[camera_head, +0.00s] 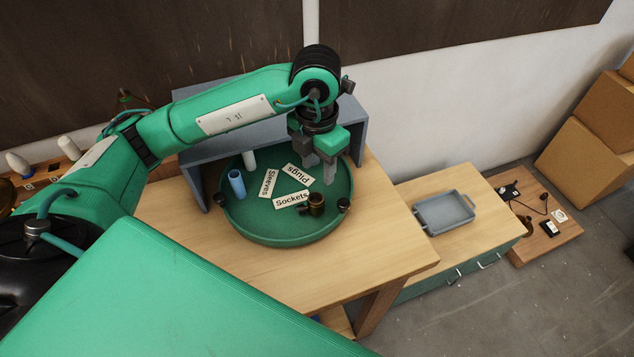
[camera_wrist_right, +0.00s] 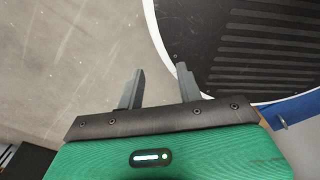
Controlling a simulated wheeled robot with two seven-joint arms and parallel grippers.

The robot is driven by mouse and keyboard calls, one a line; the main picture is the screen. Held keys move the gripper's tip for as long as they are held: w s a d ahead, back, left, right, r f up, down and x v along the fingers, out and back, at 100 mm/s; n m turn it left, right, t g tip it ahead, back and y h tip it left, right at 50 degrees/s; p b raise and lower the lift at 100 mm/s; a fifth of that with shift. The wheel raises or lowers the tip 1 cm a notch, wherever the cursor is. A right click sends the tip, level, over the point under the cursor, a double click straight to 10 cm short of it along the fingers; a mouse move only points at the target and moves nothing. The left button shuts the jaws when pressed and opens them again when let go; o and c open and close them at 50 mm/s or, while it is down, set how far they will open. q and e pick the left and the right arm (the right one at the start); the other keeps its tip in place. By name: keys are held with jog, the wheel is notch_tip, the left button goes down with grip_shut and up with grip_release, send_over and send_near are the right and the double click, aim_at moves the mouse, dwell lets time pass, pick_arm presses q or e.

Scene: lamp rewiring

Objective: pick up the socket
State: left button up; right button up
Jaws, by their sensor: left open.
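The socket (camera_head: 316,204) is a small dark brown and brass piece. It stands on a round green tray (camera_head: 262,238) beside the label "Sockets" (camera_head: 291,200). My left gripper (camera_head: 320,173) comes down over the right back part of the tray, behind the socket in the picture. Its grey fingers are apart and point down, with nothing seen between them. The socket is not between them. My right gripper (camera_wrist_right: 158,85) shows in the right wrist view with its fingers apart and empty, over grey floor.
The tray also carries a blue cylinder (camera_head: 237,183), a white cylinder (camera_head: 249,160), and labels "Sleeves" (camera_head: 268,182) and "Plugs" (camera_head: 297,174). A grey-blue shelf (camera_head: 195,165) stands around the back. A grey bin (camera_head: 444,209) sits on the lower bench to the right.

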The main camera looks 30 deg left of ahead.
pick_arm(q)
jog(key=f, duration=0.1)
jog(key=p, duration=0.2)
send_over(316, 201)
jog(key=f, duration=0.6)
jog(key=shift+s+d+f, duration=0.25)
jog(key=shift+s+f, duration=0.15)
jog(key=shift+f, duration=0.2)
jog(key=shift+f+p, duration=0.6)
jog(key=shift+p, duration=0.05)
notch_tip(316, 201, down, 3)
jog(key=shift+s+f+p, duration=0.1)
jog(key=shift+f+p, duration=0.05)
jog(key=shift+p, duration=0.6)
jog(key=shift+f, duration=0.4)
pick_arm(e)
jog(key=r, duration=0.2)
jog(key=s+r, duration=0.1)
jog(key=r, duration=0.1)
jog(key=shift+r, duration=0.4)
pick_arm(q)
jog(key=shift+c, duration=0.2)
pick_arm(e)
jog(key=shift+d, duration=0.1)
pick_arm(q)
jog(key=c, duration=0.7)
pick_arm(e)
jog(key=shift+d, duration=0.2)
